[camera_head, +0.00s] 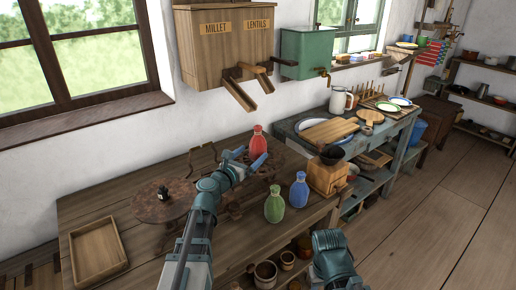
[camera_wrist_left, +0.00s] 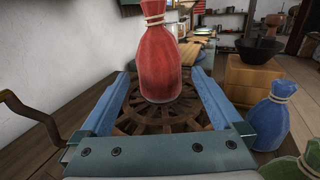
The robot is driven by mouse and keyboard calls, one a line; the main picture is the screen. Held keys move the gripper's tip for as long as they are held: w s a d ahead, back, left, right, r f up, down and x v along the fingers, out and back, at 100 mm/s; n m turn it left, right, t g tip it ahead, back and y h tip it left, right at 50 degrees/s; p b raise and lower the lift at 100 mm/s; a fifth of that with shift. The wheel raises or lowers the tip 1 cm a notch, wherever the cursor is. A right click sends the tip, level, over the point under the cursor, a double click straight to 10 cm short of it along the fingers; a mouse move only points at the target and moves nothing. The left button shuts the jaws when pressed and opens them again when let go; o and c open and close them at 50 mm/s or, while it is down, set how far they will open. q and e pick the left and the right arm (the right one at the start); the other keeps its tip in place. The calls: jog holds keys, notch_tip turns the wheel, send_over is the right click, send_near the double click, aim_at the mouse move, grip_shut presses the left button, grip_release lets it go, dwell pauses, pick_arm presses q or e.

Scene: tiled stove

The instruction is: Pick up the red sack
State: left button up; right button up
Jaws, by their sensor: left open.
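The red sack (camera_head: 258,142), tied at its neck, stands upright on a dark spoked round plate (camera_wrist_left: 160,118) on the wooden table. In the left wrist view the red sack (camera_wrist_left: 160,65) is centred, with its lower part between the tips of my fingers. My left gripper (camera_head: 246,158) is open, and its two blue fingers (camera_wrist_left: 160,76) lie on either side of the sack with gaps showing. It does not grip the sack. My right gripper is not in view; only part of my right arm shows at the bottom.
A green sack (camera_head: 274,205) and a blue sack (camera_head: 299,190) stand to the right on the table. A rusty round plate (camera_head: 150,211) and an empty wooden tray (camera_head: 97,250) are at left. A wooden grinder (camera_head: 327,177) stands at right. The millet and lentils box (camera_head: 225,45) hangs above.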

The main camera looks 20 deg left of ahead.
aim_at(258, 146)
pick_arm(q)
jog(key=shift+w+d+r, duration=0.15)
jog(key=shift+w, duration=0.5)
jog(key=x, duration=0.4)
jog(key=shift+w+r, duration=0.1)
jog(key=shift+r, duration=0.05)
grip_shut()
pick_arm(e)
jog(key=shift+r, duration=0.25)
